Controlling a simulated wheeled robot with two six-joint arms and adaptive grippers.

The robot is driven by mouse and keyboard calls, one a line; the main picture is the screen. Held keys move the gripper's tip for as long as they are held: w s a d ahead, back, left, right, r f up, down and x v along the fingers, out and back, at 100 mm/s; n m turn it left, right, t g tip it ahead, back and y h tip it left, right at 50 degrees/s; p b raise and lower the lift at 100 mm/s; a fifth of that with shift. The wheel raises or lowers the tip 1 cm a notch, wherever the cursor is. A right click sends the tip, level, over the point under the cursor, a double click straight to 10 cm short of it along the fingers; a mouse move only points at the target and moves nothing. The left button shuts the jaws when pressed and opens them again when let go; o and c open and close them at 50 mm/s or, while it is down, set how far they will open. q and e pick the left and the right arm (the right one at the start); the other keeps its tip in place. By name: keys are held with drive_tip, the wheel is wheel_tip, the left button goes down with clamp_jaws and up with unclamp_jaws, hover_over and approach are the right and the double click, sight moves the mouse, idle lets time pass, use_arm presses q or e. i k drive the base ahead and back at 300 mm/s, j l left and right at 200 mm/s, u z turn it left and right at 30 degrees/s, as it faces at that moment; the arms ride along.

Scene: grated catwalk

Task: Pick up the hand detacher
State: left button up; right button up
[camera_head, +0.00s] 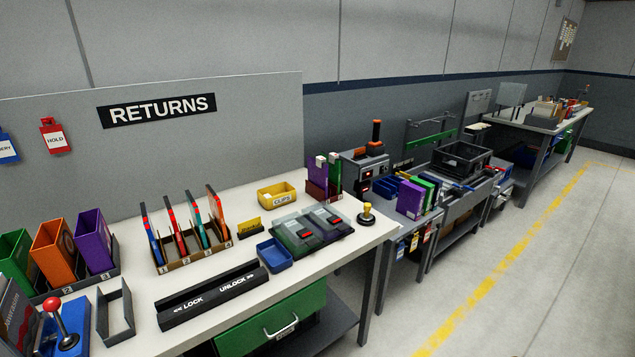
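No thing in view is labelled as the hand detacher. A small gold-topped piece with a dark base (367,214) stands upright at the right end of the near white table (347,243); I cannot tell if it is the hand detacher. A long black bar marked LOCK and UNLOCK (213,298) lies near the table's front edge. A grey machine with an upright orange-tipped handle (366,163) stands on the bench beyond the table. Neither of my grippers is in view.
A blue tray (274,256), dark clear-lidded cases (312,230), a yellow CLIPS bin (277,194) and a rack of upright cases (192,250) crowd the table. A red-knobbed joystick (60,322) is at front left. The floor (550,270) at right is clear.

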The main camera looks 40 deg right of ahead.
sight(366, 217)
drive_tip(key=z, duration=1.5)
